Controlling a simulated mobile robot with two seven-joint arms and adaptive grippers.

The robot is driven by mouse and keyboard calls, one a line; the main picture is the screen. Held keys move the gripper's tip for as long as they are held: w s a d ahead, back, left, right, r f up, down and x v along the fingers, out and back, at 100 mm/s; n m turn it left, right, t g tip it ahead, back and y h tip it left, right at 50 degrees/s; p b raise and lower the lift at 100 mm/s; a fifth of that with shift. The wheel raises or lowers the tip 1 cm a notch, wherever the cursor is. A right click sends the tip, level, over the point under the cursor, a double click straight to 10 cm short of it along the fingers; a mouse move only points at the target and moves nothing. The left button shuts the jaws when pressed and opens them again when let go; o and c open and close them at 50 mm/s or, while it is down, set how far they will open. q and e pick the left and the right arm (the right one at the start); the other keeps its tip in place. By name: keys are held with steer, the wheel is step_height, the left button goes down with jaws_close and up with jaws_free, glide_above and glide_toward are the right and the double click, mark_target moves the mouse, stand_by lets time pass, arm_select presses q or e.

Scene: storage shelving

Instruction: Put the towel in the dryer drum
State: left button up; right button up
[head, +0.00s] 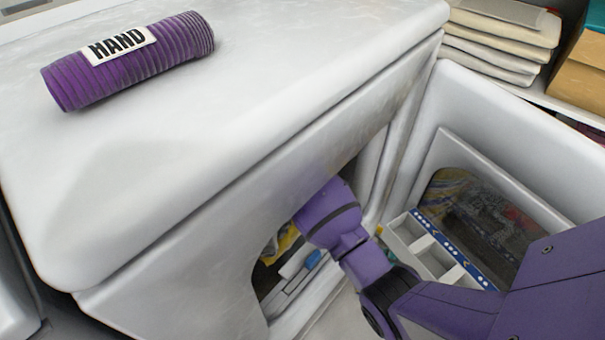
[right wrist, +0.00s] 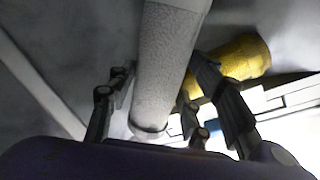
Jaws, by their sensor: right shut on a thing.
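The white dryer (head: 230,120) fills the left and middle of the head view, its front opening (head: 262,282) partly behind my right arm. My right arm reaches into that opening, so its gripper is hidden in the head view. In the right wrist view my right gripper (right wrist: 161,75) is shut on a pale, rough-textured roll (right wrist: 168,60), which looks like a rolled towel. The fingers sit on both sides of it, and its upper end leaves the picture. Grey surfaces surround it. My left gripper is in neither view.
A purple ribbed roll (head: 130,58) labelled HAND lies on the dryer top. The open door (head: 500,125) stands at right, close to my arm. A white divided tray (head: 405,232) is beside it. Folded cloths (head: 500,45) are stacked behind. A yellow object (right wrist: 242,60) is right of the held roll.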

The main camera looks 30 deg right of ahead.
steer(key=shift+w+a+f, duration=0.1)
steer(key=shift+w, duration=0.05)
steer(key=o, duration=1.5)
steer(key=shift+c, duration=0.2)
steer(key=p+v, duration=0.1)
steer(key=v, duration=0.1)
steer(key=p+v, duration=0.1)
steer(key=v, duration=0.1)
steer(key=shift+w+r, duration=0.2)
steer(key=shift+r, duration=0.1)
steer(key=s+d+p, duration=0.1)
steer(key=s+d, duration=0.4)
steer(key=d, duration=0.6)
steer(key=shift+f+p, duration=0.3)
steer(key=shift+f, duration=0.05)
steer(key=shift+s+a, duration=0.1)
